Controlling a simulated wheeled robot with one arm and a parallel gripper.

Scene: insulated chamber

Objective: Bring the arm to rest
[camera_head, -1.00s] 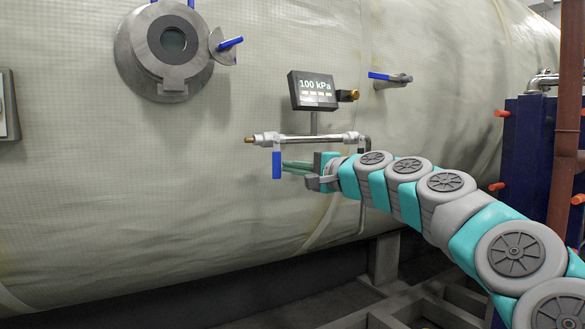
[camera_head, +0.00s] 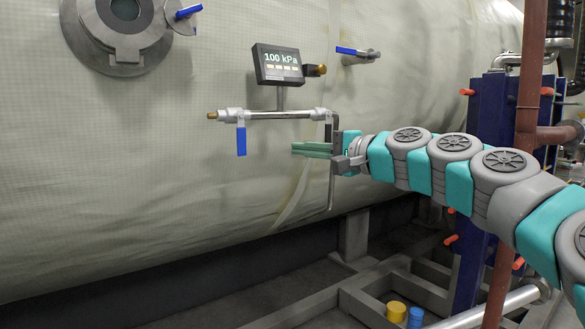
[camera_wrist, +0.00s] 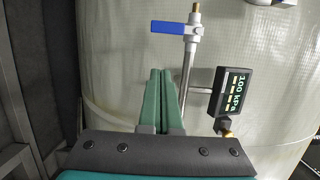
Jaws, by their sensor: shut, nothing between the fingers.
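My gripper (camera_head: 297,149) is shut and empty, with its green fingers together. In the head view it points left, level with the lower part of a blue-handled valve (camera_head: 241,138) and to the right of it, with a gap between them. My arm reaches in from the right edge, stretched out in front of the chamber wall. In the wrist view the two fingers (camera_wrist: 160,72) lie side by side. The blue valve handle (camera_wrist: 176,29) shows beyond the fingertips there.
The insulated chamber (camera_head: 130,220) fills the left and middle. A display reading 100 kPa (camera_head: 278,65) stands above the valve pipe (camera_head: 285,114). A blue panel unit (camera_head: 490,125) and a brown pipe (camera_head: 530,70) stand at right. Yellow (camera_head: 396,312) and blue (camera_head: 415,318) items lie low.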

